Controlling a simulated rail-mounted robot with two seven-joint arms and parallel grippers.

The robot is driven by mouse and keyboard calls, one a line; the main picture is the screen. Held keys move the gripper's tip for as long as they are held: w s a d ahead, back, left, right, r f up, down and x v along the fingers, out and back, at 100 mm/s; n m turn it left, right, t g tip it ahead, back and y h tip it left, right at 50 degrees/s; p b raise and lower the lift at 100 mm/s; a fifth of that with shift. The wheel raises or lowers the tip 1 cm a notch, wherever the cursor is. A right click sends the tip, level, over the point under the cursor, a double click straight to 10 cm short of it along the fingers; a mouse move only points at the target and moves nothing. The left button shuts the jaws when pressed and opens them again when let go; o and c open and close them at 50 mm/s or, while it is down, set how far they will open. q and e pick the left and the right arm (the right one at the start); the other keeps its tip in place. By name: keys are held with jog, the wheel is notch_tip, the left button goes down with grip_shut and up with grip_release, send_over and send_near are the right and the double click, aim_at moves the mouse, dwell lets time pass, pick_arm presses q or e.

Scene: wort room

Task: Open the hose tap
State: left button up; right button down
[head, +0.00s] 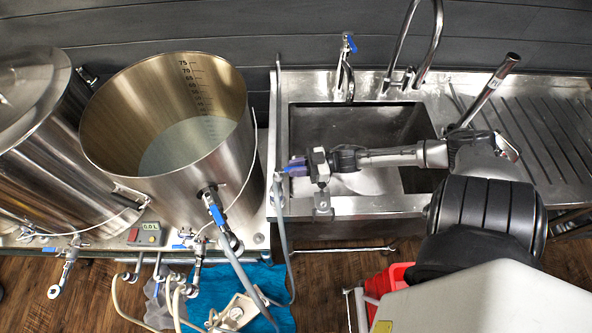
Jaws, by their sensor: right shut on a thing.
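The hose tap is a small valve with a blue lever (295,168) at the left end of the sink's front edge. A grey hose (284,235) hangs down beside it towards the floor. My right gripper (308,164) reaches in from the right across the front of the sink, its arm nearly level. It is shut at the tap, on what looks like the blue lever; the fingers partly hide the contact and the valve body. The lever's exact angle is hard to tell. My left gripper is out of view.
A steel sink (425,207) with a ribbed drainer stands behind the arm. A second blue-handled tap (348,45) and a curved spout (437,30) rise at its back. A large open kettle (170,190) stands left. A red crate (385,282) and blue cloth (262,280) lie below.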

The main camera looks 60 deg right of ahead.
jog(key=shift+w+d+f+n+g+y+b, duration=0.25)
jog(key=shift+n+g+y+b, duration=0.15)
jog(key=shift+n+g+y, duration=0.15)
jog(key=n+g+y+b, duration=0.1)
jog(key=n+g+b, duration=0.1)
jog(key=b, duration=0.1)
jog(key=w+d+n+g+y+b, duration=0.1)
jog(key=g+y+b, duration=0.1)
jog(key=g, duration=0.1)
jog(key=w+n+g+y+b, duration=0.1)
jog(key=n+g+y+b, duration=0.1)
jog(key=b, duration=0.1)
jog(key=shift+d+r+n+b, duration=0.25)
jog(key=shift+n+b, duration=0.1)
jog(key=c, duration=1.1)
grip_release()
jog(key=shift+o, duration=0.2)
jog(key=shift+d, duration=0.1)
